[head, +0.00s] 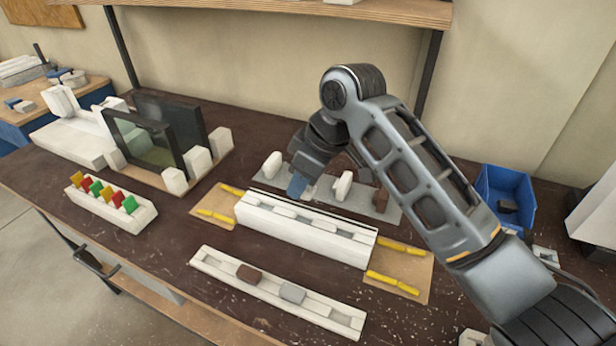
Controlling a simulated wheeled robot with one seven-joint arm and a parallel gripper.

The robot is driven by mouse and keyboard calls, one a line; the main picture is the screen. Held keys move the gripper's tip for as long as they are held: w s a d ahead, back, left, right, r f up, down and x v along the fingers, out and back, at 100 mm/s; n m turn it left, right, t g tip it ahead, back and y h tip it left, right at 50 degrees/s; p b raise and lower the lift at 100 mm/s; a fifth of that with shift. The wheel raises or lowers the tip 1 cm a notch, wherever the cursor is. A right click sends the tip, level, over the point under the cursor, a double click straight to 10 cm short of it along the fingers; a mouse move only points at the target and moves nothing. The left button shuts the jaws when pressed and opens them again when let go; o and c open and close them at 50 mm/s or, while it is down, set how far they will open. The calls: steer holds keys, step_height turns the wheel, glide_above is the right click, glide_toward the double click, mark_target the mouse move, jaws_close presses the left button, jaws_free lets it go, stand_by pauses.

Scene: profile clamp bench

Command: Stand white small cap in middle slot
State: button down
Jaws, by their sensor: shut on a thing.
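My gripper (300,187) points down over the grey mat (391,215), just behind the long white slotted block (320,244). It is shut on a small pale piece, mostly hidden by the fingers, which I take to be the white small cap. Whether the piece touches the mat cannot be told. The block has a row of shallow slots along its top, partly hidden at the back. Two white rounded pieces stand on the mat, one left of my gripper (272,165) and one right of it (343,186). A brown piece (380,200) stands farther right.
A white rail (215,264) in front holds a brown cap (250,274) and a grey cap (292,293). Yellow strips lie on boards at both block ends. A rack of coloured tabs (140,222) and dark panels (142,143) stand left; a blue bin (490,190) stands right.

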mark_target(304, 198)
step_height(304, 198, down, 3)
steer(key=b, duration=0.2)
steer(key=shift+f+b, duration=0.2)
steer(key=shift+b, duration=0.2)
steer(key=shift+f+b, duration=0.35)
steer(key=shift+f, duration=0.7)
steer(key=shift+p, duration=0.65)
steer(key=shift+f, duration=0.7)
stand_by(0.4)
steer(key=c, duration=0.8)
jaws_free()
steer(key=shift+c, duration=0.2)
steer(key=shift+r, duration=0.15)
